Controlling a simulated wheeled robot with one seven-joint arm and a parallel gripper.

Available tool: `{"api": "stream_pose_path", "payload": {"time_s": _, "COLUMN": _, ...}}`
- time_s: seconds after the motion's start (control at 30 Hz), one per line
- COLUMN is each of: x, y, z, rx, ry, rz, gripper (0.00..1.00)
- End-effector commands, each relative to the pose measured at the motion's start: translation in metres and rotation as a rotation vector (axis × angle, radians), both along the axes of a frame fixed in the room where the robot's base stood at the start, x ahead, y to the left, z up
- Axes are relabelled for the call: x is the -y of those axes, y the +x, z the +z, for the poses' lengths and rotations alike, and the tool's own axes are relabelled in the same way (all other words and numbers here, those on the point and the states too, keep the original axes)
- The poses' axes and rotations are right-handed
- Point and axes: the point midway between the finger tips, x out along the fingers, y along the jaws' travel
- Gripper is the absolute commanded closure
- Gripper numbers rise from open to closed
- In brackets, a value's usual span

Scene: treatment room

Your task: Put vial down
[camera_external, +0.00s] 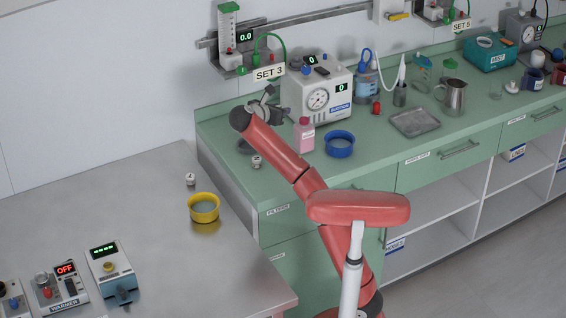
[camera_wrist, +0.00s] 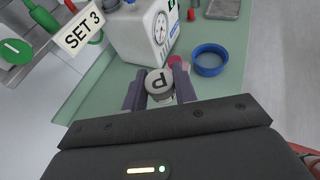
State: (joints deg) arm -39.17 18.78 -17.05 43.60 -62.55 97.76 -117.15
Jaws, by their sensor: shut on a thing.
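In the wrist view my gripper (camera_wrist: 158,90) is shut on a vial (camera_wrist: 158,81). Its round grey cap with a dark letter P faces the camera, between the two dark fingers. The vial's body is hidden below the cap. In the external view my gripper (camera_external: 264,109) is over the left end of the green counter (camera_external: 228,135), in front of the white SET 3 device. One more vial (camera_external: 190,180) stands on the steel table.
A pink bottle (camera_external: 305,136) and a blue ring dish (camera_external: 339,145) stand right of my gripper. The white gauge device (camera_external: 318,90) stands behind. A grey tray (camera_external: 414,122) lies farther right. A yellow ring dish (camera_external: 203,208) is on the steel table (camera_external: 130,205), whose middle is clear.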

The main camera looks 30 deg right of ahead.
Motion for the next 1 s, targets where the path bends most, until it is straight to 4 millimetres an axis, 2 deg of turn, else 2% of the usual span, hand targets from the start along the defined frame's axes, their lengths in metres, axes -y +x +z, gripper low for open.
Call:
{"api": "stream_pose_path", "payload": {"time_s": 0.1, "x": 0.022, "y": -0.02, "z": 0.008, "rx": 0.002, "ry": -0.001, "rz": -0.168, "gripper": 0.94}}
{"api": "stream_pose_path", "payload": {"time_s": 0.2, "x": 0.031, "y": -0.03, "z": 0.012, "rx": 0.0, "ry": 0.0, "rz": -0.241, "gripper": 0.94}}
{"api": "stream_pose_path", "payload": {"time_s": 0.43, "x": 0.033, "y": -0.035, "z": 0.013, "rx": -0.004, "ry": 0.0, "rz": -0.271, "gripper": 0.94}}
{"api": "stream_pose_path", "payload": {"time_s": 0.57, "x": 0.033, "y": -0.035, "z": 0.005, "rx": -0.008, "ry": 0.0, "rz": -0.271, "gripper": 0.94}}
{"api": "stream_pose_path", "payload": {"time_s": 0.73, "x": 0.033, "y": -0.035, "z": -0.017, "rx": -0.009, "ry": 0.001, "rz": -0.267, "gripper": 0.94}}
{"api": "stream_pose_path", "payload": {"time_s": 0.8, "x": 0.033, "y": -0.035, "z": -0.045, "rx": -0.008, "ry": 0.0, "rz": -0.267, "gripper": 0.94}}
{"api": "stream_pose_path", "payload": {"time_s": 1.0, "x": 0.033, "y": -0.035, "z": -0.098, "rx": -0.009, "ry": -0.001, "rz": -0.267, "gripper": 0.94}}
